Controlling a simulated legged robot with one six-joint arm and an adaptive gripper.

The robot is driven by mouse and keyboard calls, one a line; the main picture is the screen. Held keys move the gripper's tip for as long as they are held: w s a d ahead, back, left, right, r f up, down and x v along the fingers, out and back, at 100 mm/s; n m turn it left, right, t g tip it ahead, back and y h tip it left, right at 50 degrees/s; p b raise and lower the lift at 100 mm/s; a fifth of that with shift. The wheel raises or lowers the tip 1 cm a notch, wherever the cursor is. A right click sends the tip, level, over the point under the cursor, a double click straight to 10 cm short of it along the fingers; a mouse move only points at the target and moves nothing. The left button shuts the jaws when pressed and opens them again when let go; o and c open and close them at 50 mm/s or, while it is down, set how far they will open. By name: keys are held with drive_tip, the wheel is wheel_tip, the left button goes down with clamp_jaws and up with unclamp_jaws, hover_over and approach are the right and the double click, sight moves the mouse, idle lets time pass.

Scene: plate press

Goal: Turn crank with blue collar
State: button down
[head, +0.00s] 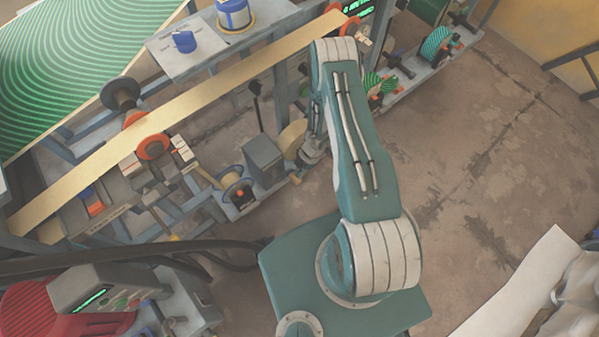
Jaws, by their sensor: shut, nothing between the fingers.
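A round part with a dark blue ring and an orange mark (237,191) sits low on the machine, left of my gripper; I cannot tell for sure whether it is the crank with the blue collar. Another cylinder with a blue band (233,14) stands on the grey panel at the top, beside a blue knob (185,41). My arm reaches up and folds down toward the machine's near side. My gripper (298,177) is small and partly hidden at the arm's end; it is shut and empty, apart from the blue-ringed part.
A long tan strip (230,78) crosses the machine past an orange-rimmed wheel (153,147). A dark lever (257,105) stands near my gripper. Green striped rollers (436,43) lie at upper right. A control box (105,288) is at lower left.

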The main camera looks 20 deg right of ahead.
drive_tip(key=v, duration=1.2)
idle(0.4)
